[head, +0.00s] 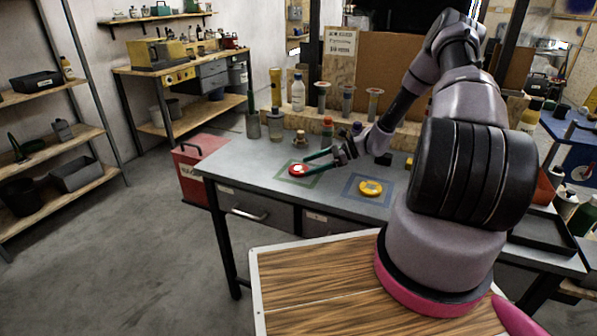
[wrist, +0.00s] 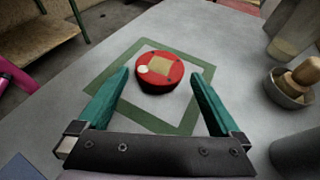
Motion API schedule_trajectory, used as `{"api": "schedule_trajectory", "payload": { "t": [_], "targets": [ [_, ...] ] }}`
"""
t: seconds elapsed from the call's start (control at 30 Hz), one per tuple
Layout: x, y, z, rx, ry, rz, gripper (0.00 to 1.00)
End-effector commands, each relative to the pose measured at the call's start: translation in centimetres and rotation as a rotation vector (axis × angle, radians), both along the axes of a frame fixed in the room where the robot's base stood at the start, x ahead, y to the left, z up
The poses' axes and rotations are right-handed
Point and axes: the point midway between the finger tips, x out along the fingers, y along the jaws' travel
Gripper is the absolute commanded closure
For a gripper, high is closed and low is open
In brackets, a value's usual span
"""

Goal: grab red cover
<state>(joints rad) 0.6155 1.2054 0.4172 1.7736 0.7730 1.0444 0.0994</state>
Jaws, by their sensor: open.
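The red cover (head: 298,170) is a round red disc with a tan square patch and a pale spot on top. It lies inside a green square outline (head: 278,175) on the grey workbench (head: 240,160). In the wrist view the red cover (wrist: 159,74) sits just beyond the fingertips, centred between them. My gripper (head: 318,161) has green fingers spread apart, with nothing between them. In the wrist view my gripper (wrist: 160,73) is open, pointing at the cover. I cannot tell whether a finger touches it.
A yellow round cover (head: 370,188) lies in a blue square outline to the right. Bottles and jars, including a white bottle (head: 298,93), stand along the bench's back. A wooden knob in a metal cup (wrist: 292,84) stands right of the gripper. Bench to the left is clear.

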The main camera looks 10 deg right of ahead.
Motion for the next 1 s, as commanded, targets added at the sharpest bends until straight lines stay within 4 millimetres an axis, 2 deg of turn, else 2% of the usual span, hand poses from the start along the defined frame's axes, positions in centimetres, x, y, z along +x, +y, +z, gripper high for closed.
{"api": "schedule_trajectory", "payload": {
  "t": [0.1,0.2,0.43,0.47,0.6,0.67,1.0],
  "targets": [
    [0.2,1.5,-0.6,0.001,0.001,0.001,0.00],
    [0.4,2.2,-0.9,-0.001,-0.001,0.000,0.00],
    [0.4,2.2,-0.9,-0.001,-0.001,-0.001,0.00],
    [0.4,2.2,-0.9,-0.001,-0.001,-0.001,0.08],
    [0.4,2.2,-0.9,-0.001,-0.001,-0.001,0.61],
    [0.4,2.2,-0.9,-0.001,-0.001,-0.001,0.84],
    [0.4,2.2,-0.3,-0.001,-0.002,0.000,0.84]
  ]
}}
